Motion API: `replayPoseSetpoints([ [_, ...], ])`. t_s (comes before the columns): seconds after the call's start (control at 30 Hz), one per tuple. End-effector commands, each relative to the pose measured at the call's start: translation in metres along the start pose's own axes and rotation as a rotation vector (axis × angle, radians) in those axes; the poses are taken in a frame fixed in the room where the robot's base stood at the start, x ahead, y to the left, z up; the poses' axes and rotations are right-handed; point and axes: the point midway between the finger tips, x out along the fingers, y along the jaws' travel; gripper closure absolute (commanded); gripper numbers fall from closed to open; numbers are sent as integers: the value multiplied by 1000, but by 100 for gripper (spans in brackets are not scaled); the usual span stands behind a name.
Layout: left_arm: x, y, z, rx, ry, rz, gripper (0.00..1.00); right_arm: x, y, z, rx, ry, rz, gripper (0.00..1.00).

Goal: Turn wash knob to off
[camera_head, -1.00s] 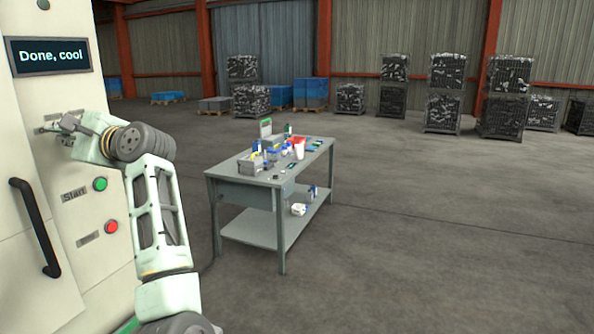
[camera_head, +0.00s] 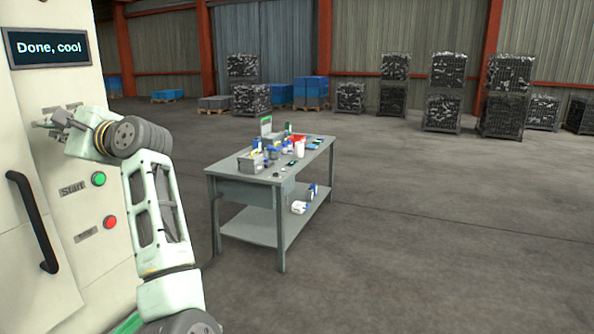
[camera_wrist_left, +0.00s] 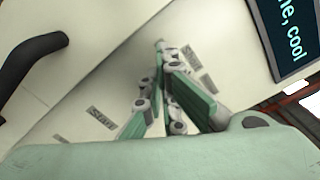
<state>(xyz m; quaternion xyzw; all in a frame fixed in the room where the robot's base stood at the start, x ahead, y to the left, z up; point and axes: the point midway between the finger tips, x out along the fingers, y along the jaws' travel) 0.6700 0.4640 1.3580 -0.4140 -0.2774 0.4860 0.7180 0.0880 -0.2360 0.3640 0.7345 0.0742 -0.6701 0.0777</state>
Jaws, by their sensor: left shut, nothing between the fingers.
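The wash knob cannot be made out for certain; my left gripper covers part of the panel near two small labels. My left gripper (camera_head: 46,123) is at the machine's cream panel (camera_head: 28,88), below the display. In the left wrist view its fingers (camera_wrist_left: 160,62) are together, with nothing seen between them. The tips point at the panel beside the labels (camera_wrist_left: 192,56); whether they touch it I cannot tell. The display (camera_head: 47,47) reads "Done, cool". My right gripper is not in view.
A green button (camera_head: 98,179) beside a "Start" label and a red button (camera_head: 110,222) sit below my gripper. A black handle (camera_head: 34,222) is at the left. A grey table (camera_head: 230,190) with several items stands to the right. Open floor lies beyond.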

Motion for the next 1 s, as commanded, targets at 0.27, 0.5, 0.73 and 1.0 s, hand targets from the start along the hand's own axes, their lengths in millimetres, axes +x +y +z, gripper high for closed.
replayPoseSetpoints([
  [0.27, -37, 0, -3, -3, 5, -7, 100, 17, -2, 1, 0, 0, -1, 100],
  [0.5, -54, -2, -2, -3, 5, -9, 100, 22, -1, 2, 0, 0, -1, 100],
  [0.73, -54, -3, -1, -2, 5, -9, 100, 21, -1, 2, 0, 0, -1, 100],
  [1.0, -57, -33, 30, 142, -132, -119, 100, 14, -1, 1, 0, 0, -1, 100],
])
